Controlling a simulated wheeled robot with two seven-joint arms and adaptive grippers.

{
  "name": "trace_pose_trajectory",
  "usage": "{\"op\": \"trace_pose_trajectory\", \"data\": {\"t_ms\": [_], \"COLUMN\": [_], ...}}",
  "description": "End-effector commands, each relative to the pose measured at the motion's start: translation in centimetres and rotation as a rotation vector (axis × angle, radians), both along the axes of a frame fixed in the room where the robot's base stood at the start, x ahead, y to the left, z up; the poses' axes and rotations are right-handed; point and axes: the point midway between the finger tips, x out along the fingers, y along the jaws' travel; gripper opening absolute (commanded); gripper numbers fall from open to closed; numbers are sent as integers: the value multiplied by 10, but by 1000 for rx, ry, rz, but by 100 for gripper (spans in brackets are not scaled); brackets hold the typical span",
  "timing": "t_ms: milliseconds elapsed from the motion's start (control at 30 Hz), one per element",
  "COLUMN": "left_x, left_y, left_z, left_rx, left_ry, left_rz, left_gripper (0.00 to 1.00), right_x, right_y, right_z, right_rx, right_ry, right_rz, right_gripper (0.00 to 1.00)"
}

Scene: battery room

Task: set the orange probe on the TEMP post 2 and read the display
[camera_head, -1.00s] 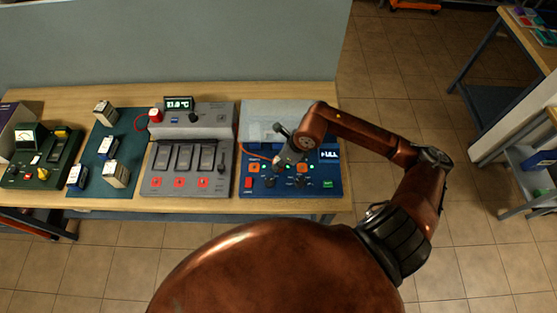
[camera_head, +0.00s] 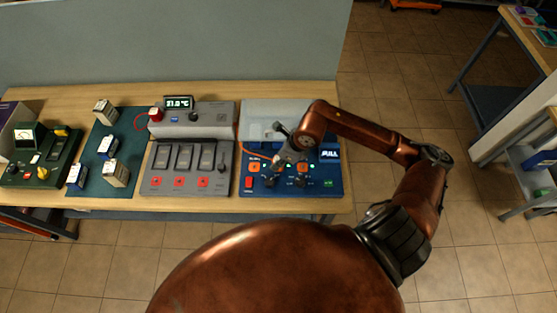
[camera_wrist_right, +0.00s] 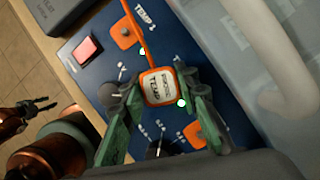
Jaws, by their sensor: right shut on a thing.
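The orange probe (camera_wrist_right: 158,87), with a white label, sits between the green fingers of my right gripper (camera_wrist_right: 157,105), which is shut on it. An orange cable runs up from it. The probe is over the blue panel (camera_wrist_right: 85,65), between the orange TEMP 1 post (camera_wrist_right: 125,32) and a second orange post (camera_wrist_right: 207,133), whose label is hidden. In the head view my right gripper (camera_head: 289,160) covers part of this panel. The panel's display (camera_head: 330,154) is lit with a short word like FULL. A dark claw (camera_wrist_right: 22,112), seemingly my left gripper, shows at the wrist view's left edge.
A grey charger (camera_head: 188,150) with a lit temperature display (camera_head: 178,102) stands left of the panel. A green mat (camera_head: 105,185) holds several small batteries, and a green meter (camera_head: 40,158) is farther left. A translucent cover (camera_head: 275,110) stands behind the panel.

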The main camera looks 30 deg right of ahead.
Motion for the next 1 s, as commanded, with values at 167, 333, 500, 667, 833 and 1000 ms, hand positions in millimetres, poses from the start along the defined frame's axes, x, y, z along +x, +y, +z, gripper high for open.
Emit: {"op": "trace_pose_trajectory", "data": {"t_ms": [167,333,500,667,833,1000], "left_x": [0,0,-1,0,-1,-1], "left_y": [0,0,0,0,0,0], "left_z": [0,-3,-5,-4,-5,-8], "left_rx": [0,0,0,0,0,0], "left_ry": [0,0,1,1,1,2], "left_rz": [0,0,1,1,1,1], "left_gripper": [40,40,40,40,40,40], "right_x": [0,0,0,0,0,0], "right_y": [0,0,0,0,0,0], "right_z": [0,-1,0,0,-1,-5], "right_rx": [0,0,1,0,0,0], "right_ry": [0,0,1,0,0,0], "right_rz": [0,0,0,0,0,0], "right_gripper": [0,0,0,0,0,0]}}
